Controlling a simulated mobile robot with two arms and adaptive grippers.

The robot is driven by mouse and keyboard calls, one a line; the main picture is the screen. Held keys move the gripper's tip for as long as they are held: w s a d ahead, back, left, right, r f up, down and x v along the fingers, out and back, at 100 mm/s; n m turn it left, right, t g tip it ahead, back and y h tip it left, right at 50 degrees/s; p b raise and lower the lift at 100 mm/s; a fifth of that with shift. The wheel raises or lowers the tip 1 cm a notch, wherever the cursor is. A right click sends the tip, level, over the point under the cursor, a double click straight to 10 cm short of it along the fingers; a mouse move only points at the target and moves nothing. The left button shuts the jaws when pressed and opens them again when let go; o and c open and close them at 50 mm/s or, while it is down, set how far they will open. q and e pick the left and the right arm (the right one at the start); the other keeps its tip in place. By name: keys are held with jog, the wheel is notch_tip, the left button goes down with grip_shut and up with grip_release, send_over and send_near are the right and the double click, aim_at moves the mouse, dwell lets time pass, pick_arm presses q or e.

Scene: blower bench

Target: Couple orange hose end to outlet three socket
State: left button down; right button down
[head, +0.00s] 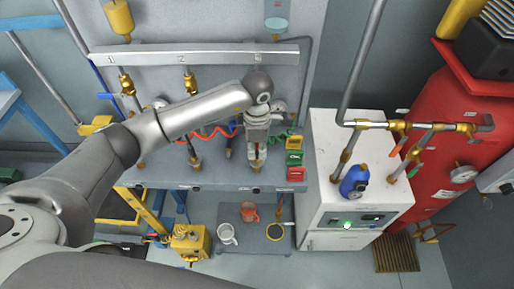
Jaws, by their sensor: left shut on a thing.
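My left gripper (257,160) is shut and points down in front of the panel, above the bench. The orange hose (209,134) is a red-orange coil that runs from the left towards this gripper. The gripper is closed on its end, but the held part is mostly hidden by the fingers. The manifold bar (215,54) crosses the panel, with brass outlets one (127,84) and two (190,81) below it. My left wrist covers the place under the bar's right part, so the outlet three socket is hidden. My right gripper is not in view.
A green coiled hose (283,138) and green, yellow and red boxes (295,158) are right of the gripper. Brass-based fittings (196,161) stand on the bench (220,178). A white cabinet (340,190) with pipes stands right, beside a red tank (445,130). Mugs (228,235) are below.

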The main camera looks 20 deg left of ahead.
pick_arm(q)
jog(key=c, duration=1.4)
grip_release()
notch_tip(320, 180, up, 12)
jog(key=shift+f, duration=0.1)
